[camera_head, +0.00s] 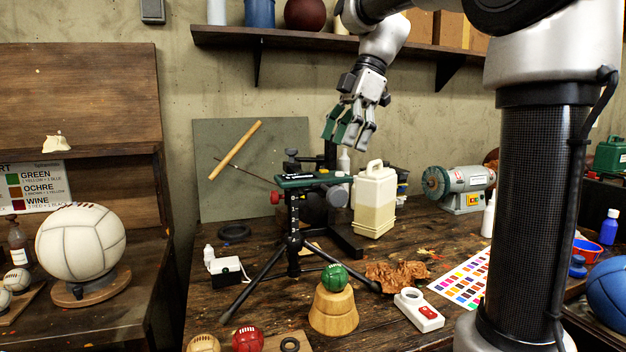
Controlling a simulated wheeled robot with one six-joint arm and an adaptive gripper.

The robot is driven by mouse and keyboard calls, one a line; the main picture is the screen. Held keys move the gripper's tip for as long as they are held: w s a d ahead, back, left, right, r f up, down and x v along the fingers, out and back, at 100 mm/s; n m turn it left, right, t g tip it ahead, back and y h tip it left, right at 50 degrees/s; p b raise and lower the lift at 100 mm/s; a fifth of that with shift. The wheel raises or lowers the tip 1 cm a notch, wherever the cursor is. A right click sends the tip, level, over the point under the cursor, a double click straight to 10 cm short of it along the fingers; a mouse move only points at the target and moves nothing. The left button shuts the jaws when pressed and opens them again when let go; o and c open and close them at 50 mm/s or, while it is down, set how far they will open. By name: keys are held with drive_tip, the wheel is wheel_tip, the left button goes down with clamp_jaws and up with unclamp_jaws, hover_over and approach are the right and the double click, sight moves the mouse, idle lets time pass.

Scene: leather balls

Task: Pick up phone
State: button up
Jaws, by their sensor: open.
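My gripper (349,135) hangs in the air above the workbench, in front of the wall. Its fingers point down and are spread, with nothing between them. I cannot clearly make out a phone. A tripod (293,243) stands on the bench below the gripper, with a flat dark green piece (315,181) on its top; I cannot tell whether this is the phone. A white handheld device (418,309) with a red panel and a round ring end lies near the front of the bench. The gripper is well above both and touches neither.
A cream jug (374,200) stands right of the tripod, with a bench grinder (459,188) beyond it. A green ball (334,277) rests on a wooden stand (333,311). A colour chart (466,279) lies at right. A shelf (290,38) runs along the wall above.

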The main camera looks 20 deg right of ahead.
sight(328, 174)
drive_tip(key=x, duration=0.6)
drive_tip(key=shift+w+f, duration=0.1)
drive_tip(key=c, duration=1.2)
